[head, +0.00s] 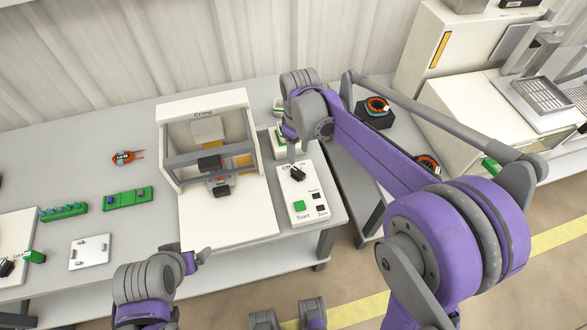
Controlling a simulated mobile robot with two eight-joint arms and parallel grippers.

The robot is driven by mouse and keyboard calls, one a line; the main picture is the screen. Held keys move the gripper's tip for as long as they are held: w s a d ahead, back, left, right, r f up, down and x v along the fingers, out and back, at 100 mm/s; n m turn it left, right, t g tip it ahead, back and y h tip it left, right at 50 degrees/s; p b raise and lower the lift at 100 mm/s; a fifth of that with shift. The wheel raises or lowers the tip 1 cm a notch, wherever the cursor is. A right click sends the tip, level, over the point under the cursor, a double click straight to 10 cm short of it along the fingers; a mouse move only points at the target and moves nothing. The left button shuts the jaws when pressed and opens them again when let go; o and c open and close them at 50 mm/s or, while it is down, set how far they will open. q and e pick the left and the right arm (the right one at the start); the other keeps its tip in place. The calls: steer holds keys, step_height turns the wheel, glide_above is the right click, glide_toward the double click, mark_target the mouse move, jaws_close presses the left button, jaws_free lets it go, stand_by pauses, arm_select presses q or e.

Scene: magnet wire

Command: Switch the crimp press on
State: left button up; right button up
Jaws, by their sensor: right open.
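The crimp press (209,114) is a white frame labelled "Crimp" on the grey table. Its white control panel (304,201) stands to its right, with a black rotary switch (298,174) under the "Off" and "On" labels. The switch looks tilted; its exact setting is too small to tell. A green Start button (299,217) and dark Ready and Jam squares sit below. My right gripper (291,148) points down just behind the switch, open, partly hiding the labels; contact is unclear. My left gripper (199,257) is low in front of the press, its jaws unclear.
Left of the press lie an orange coil (124,157), green blocks (128,198) and a white plate (89,252). A dark stand with a coil (376,107) is behind my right arm. Another green-and-white box (284,143) is behind the panel. The table's right edge is close to the panel.

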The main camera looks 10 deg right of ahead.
mark_target(298, 171)
step_height(298, 171, down, 10)
steer(key=shift+r+b, duration=0.15)
steer(key=shift+b, duration=0.15)
jaws_close()
